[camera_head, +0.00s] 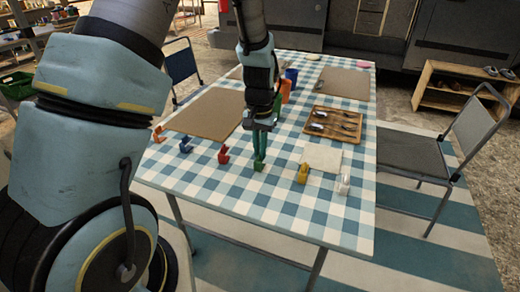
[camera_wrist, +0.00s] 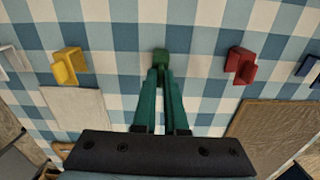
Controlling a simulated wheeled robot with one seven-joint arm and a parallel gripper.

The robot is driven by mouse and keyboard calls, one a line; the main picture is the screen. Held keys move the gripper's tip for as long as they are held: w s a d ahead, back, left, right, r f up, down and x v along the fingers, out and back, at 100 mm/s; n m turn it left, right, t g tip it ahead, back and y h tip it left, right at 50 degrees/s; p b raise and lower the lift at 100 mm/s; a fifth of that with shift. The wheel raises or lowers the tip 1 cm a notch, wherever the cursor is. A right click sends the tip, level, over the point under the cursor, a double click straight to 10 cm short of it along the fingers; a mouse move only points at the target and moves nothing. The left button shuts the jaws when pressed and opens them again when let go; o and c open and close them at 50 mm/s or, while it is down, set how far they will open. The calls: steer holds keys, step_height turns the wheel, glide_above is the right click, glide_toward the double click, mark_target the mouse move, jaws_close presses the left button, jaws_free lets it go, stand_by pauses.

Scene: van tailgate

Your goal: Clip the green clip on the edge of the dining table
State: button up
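The green clip (camera_head: 259,167) stands on the checked cloth of the dining table (camera_head: 232,190), a little in from the near edge. My gripper (camera_head: 260,157) points down right above it. In the wrist view the green clip (camera_wrist: 160,60) is at the tips of my gripper's two green fingers (camera_wrist: 161,76). The fingers are close together with a narrow gap. They look similar in colour to the clip, so I cannot tell whether they grip it or only stand around or above it.
A red clip (camera_head: 223,155), a blue clip (camera_head: 186,146) and an orange clip (camera_head: 158,134) are to the left. A yellow clip (camera_head: 302,174) and a white clip (camera_head: 343,184) are to the right. A cutlery tray (camera_head: 336,123) and cups are farther back. The near table edge is clear.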

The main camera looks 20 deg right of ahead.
jaws_close()
steer(key=shift+r+p, duration=2)
steer(key=shift+r, duration=0.5)
